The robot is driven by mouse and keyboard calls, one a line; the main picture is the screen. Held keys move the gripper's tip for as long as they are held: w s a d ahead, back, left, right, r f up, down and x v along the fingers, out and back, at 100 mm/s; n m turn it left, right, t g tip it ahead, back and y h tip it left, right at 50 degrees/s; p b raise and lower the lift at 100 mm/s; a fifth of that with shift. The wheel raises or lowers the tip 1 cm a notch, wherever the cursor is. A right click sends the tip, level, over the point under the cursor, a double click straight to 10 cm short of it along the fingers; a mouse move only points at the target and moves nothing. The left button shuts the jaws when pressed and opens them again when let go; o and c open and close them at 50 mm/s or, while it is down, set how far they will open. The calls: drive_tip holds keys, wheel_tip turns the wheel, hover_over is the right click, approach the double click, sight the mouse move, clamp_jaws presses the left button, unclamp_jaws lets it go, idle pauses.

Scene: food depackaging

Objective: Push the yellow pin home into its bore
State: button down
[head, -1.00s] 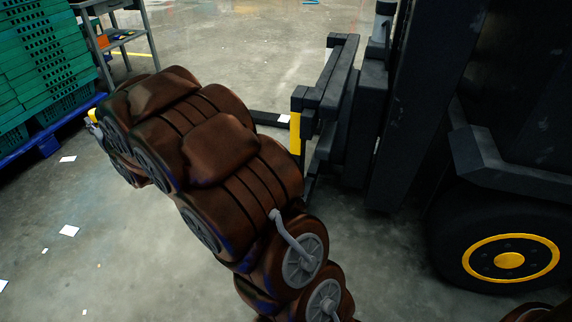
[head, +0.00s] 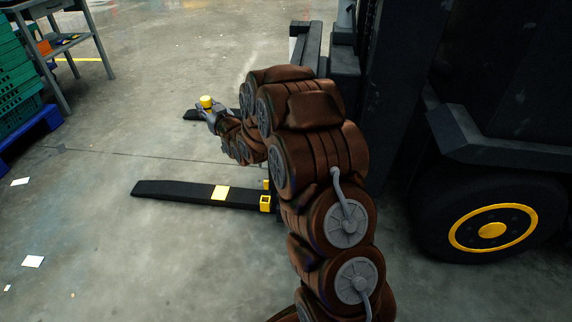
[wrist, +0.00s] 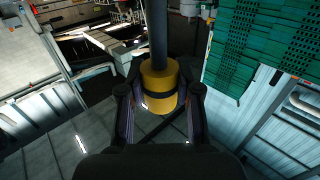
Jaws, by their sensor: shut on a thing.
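The yellow pin (wrist: 159,82) is in the wrist view, a short yellow cylinder with a black band and a dark rod running up from it. My gripper (wrist: 158,103) is shut on it, one finger at each side. In the head view my gripper (head: 213,117) is at the end of my arm, with the yellow pin (head: 206,102) showing above it. A yellow square collar with a dark opening (head: 265,203) sits at the near fork's base; I cannot tell if it is the bore. The pin is in the air, apart from this collar.
A forklift stands at right with its wheel (head: 491,230) and dark mast. Its near fork (head: 170,191) lies low over the floor, with a yellow band. Green crates (head: 18,85) and a grey shelf cart (head: 75,40) stand at left. Open concrete floor lies between.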

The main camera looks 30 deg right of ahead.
drive_tip(key=s+d+f+b, duration=0.2)
drive_tip(key=s+d+f, duration=0.3)
drive_tip(key=d+f, duration=0.5)
drive_tip(key=s+d+f+b, duration=0.2)
drive_tip(key=s+d+f, duration=0.3)
drive_tip(key=d+f, duration=0.5)
wheel_tip(320, 180, down, 5)
drive_tip(key=shift+s+d+f+b, duration=0.1)
drive_tip(key=shift+s+d+b, duration=0.1)
drive_tip(key=shift+d+b, duration=0.15)
drive_tip(key=shift+s+p, duration=0.15)
drive_tip(key=shift+p, duration=0.35)
drive_tip(key=shift+f, duration=2.95)
drive_tip(key=shift+p, duration=0.95)
drive_tip(key=shift+f, duration=2.25)
